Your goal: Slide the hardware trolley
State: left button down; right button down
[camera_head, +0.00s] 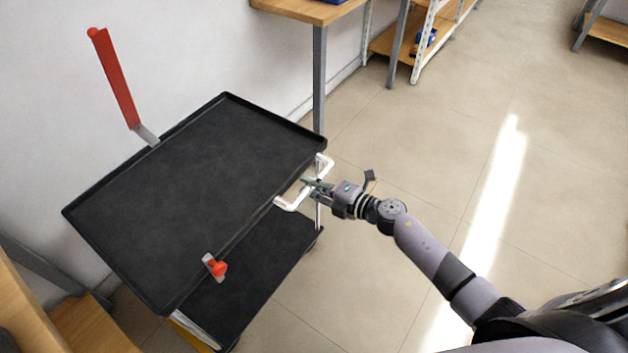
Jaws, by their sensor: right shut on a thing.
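The hardware trolley (190,190) stands against the white wall, with a black tray top and a black lower shelf (245,285). A white handle (291,203) sticks out from its right side. My right gripper (312,186) is at this handle and shut on it; the arm reaches in from the lower right. A red lever (114,80) rises at the trolley's far left edge. A red knob (218,268) sits on the tray's near edge. The tray top is empty. My left gripper is not in this view.
A wooden table (302,10) with grey legs stands behind the trolley, with a shelf rack (420,40) farther right. Wooden furniture (30,310) is close at the lower left. The tiled floor (420,150) to the right is clear.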

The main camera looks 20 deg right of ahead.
jog(key=shift+s+f, duration=0.1)
jog(key=shift+f, duration=0.05)
jog(key=c, duration=1.5)
grip_release()
jog(key=v, duration=1.2)
